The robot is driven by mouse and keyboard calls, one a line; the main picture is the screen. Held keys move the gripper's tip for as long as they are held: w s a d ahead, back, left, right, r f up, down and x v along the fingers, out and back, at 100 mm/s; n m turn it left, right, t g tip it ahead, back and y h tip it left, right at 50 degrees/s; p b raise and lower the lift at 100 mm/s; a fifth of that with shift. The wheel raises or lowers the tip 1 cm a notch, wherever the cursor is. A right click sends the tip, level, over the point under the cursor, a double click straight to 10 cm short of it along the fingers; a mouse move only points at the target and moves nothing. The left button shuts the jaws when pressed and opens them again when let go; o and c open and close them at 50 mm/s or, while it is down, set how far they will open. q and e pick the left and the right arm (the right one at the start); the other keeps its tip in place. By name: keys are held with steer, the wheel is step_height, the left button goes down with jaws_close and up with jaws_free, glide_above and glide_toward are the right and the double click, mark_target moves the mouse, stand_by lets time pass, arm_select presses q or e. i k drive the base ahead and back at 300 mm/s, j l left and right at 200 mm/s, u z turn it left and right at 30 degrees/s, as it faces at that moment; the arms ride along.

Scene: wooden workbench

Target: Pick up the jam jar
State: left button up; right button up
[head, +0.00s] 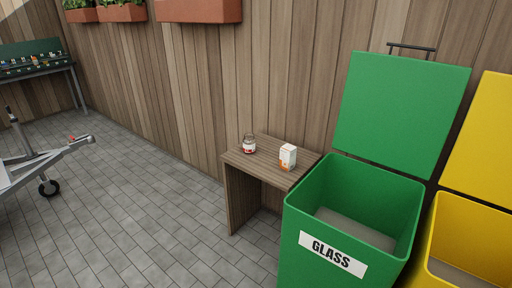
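A small jam jar (249,145) with a reddish band and a pale label stands upright on a small wooden bench (238,158) against the plank wall. A white and orange carton (288,157) stands to its right on the same bench, apart from it. Neither of my grippers shows in the head view.
An open green bin (330,256) labelled GLASS stands just right of the bench, its lid raised. An open yellow bin (472,232) is beside it. A metal trailer frame (30,165) is at the left. Paved floor (135,195) in the middle is clear.

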mark_target(249, 140)
steer(key=z, duration=1.15)
steer(key=i+j+z, duration=0.1)
steer(key=j, duration=0.3)
steer(key=i+j, duration=0.1)
steer(key=j, duration=0.25)
steer(key=i+j, duration=0.15)
steer(key=j, duration=0.4)
steer(key=i+j, duration=0.15)
steer(key=j, duration=0.4)
steer(key=i+j, duration=0.2)
steer(key=j, duration=0.4)
steer(key=i+j, duration=0.15)
steer(key=j, duration=0.4)
steer(key=i+j, duration=0.15)
steer(key=j, duration=0.4)
steer(key=i+j, duration=0.15)
steer(key=j, duration=0.4)
steer(key=i+j, duration=0.2)
steer(key=j, duration=0.35)
steer(key=i+j, duration=0.15)
steer(key=j, duration=0.4)
steer(key=z, duration=0.05)
